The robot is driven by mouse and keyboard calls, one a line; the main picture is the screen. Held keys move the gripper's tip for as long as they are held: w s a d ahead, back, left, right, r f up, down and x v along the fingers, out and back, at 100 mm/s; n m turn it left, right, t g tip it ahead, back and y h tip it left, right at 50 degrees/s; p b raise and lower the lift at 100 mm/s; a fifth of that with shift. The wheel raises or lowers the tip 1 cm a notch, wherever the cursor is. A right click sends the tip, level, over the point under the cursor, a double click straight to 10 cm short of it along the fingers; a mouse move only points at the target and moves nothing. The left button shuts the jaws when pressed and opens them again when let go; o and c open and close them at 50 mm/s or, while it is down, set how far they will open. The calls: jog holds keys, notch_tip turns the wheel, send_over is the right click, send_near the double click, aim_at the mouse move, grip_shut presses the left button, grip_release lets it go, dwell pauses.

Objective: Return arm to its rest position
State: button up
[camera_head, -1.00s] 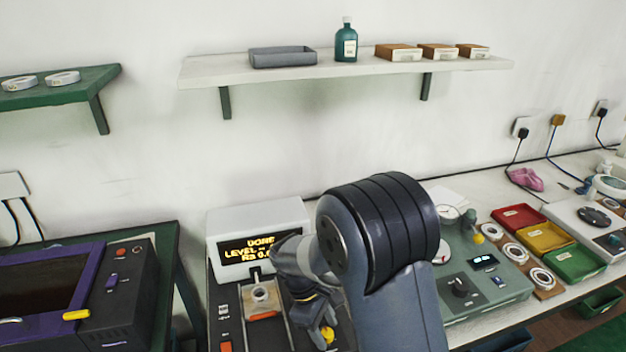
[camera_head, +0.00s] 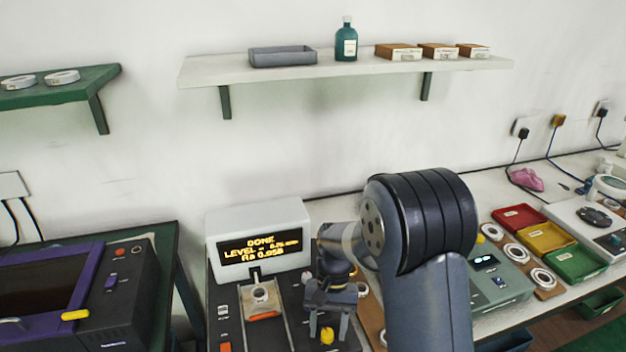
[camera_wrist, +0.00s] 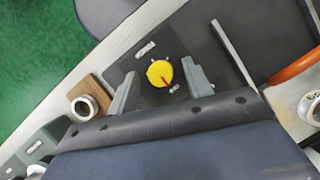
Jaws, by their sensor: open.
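My gripper (camera_head: 328,323) hangs fingers down over the right part of the dark test machine (camera_head: 282,318), near its yellow knob (camera_head: 327,336). The jaws are apart with nothing between them. In the wrist view my gripper (camera_wrist: 158,85) shows both fingers spread, with the yellow knob (camera_wrist: 160,73) visible between them, below the jaws. My arm (camera_head: 425,240) bends over the bench at the middle right and hides part of it. The machine's screen (camera_head: 260,247) reads DONE with a level line and an Ra value.
A bearing ring (camera_head: 260,294) sits on the machine's slide. Red (camera_head: 518,217), yellow (camera_head: 546,236) and green (camera_head: 575,263) trays stand right, beside rings on a wooden strip. A purple-framed machine (camera_head: 75,300) is left. A white shelf (camera_head: 220,70) hangs above.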

jog(key=m+y, duration=0.1)
jog(key=m, duration=0.2)
jog(key=shift+d+m+t, duration=0.1)
jog(key=shift+m+t, duration=0.2)
jog(key=shift+m, duration=0.1)
